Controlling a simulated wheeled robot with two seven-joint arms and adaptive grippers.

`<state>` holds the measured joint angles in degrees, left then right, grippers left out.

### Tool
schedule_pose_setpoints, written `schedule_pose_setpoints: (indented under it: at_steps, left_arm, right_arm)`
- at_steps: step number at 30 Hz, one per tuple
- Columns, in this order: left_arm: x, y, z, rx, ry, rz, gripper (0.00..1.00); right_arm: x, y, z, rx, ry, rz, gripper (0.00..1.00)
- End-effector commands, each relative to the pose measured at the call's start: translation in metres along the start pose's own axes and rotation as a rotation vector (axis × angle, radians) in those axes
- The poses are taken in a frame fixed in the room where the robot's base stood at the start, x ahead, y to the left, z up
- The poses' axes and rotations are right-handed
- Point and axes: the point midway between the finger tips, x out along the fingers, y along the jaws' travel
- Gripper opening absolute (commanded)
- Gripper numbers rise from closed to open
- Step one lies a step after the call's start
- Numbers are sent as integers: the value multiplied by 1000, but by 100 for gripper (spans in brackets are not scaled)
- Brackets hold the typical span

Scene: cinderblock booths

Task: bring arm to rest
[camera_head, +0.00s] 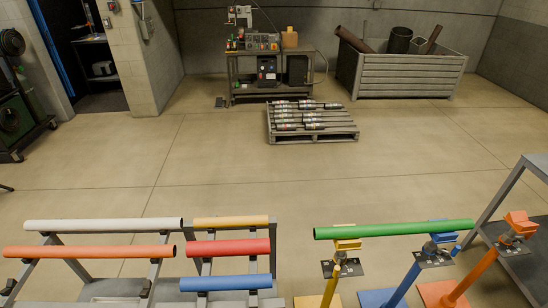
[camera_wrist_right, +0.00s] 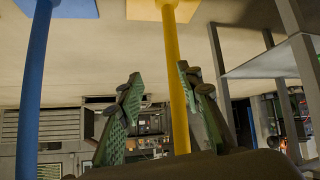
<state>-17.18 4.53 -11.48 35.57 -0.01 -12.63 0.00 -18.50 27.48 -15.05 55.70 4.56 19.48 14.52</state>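My right gripper (camera_wrist_right: 160,100) shows in the right wrist view, where the scene appears upside down. Its two green padded fingers are spread apart, with nothing held between them. The yellow stand post (camera_wrist_right: 174,80) shows beyond the gap between the fingers. The blue stand post (camera_wrist_right: 34,90) is at the left of that view. Neither of my arms shows in the head view, and my left gripper is in neither view. In the head view, a green pipe (camera_head: 395,229) lies level across the yellow stand (camera_head: 335,278) and the blue stand (camera_head: 408,278).
White (camera_head: 105,225), orange (camera_head: 90,252), yellow (camera_head: 230,222), red (camera_head: 228,247) and blue (camera_head: 226,283) pipes lie on racks at the left front. An orange stand (camera_head: 475,275) and grey table (camera_head: 520,190) are at right. Floor is clear up to a loaded pallet (camera_head: 312,138).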

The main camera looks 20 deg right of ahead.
Motion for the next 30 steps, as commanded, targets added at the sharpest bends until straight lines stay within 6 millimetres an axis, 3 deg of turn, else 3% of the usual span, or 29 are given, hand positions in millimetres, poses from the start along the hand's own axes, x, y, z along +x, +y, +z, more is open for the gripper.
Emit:
schedule_pose_setpoints:
  at_steps: [1, 6, 9, 13, 15, 20, 27, 30]
  left_arm:
    - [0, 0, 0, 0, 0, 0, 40]
    - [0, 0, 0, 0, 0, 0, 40]
    - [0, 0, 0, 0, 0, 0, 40]
    - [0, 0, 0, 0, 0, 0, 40]
    - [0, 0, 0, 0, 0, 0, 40]
    - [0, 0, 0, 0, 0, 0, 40]
    - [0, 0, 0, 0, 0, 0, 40]
    - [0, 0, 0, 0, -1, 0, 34]
  right_arm:
    - [1, -18, 34, 13, -76, 12, 33]
    - [-13, -82, 140, 25, -341, 18, 33]
    - [-31, -126, 193, 28, -490, -2, 33]
    - [-58, -182, 245, 27, -653, -43, 33]
    - [-70, -206, 264, 26, -718, -65, 33]
    - [-89, -236, 285, 20, -801, -97, 33]
    - [-93, -242, 289, 18, -817, -104, 33]
    - [-92, -241, 289, 18, -816, -103, 29]
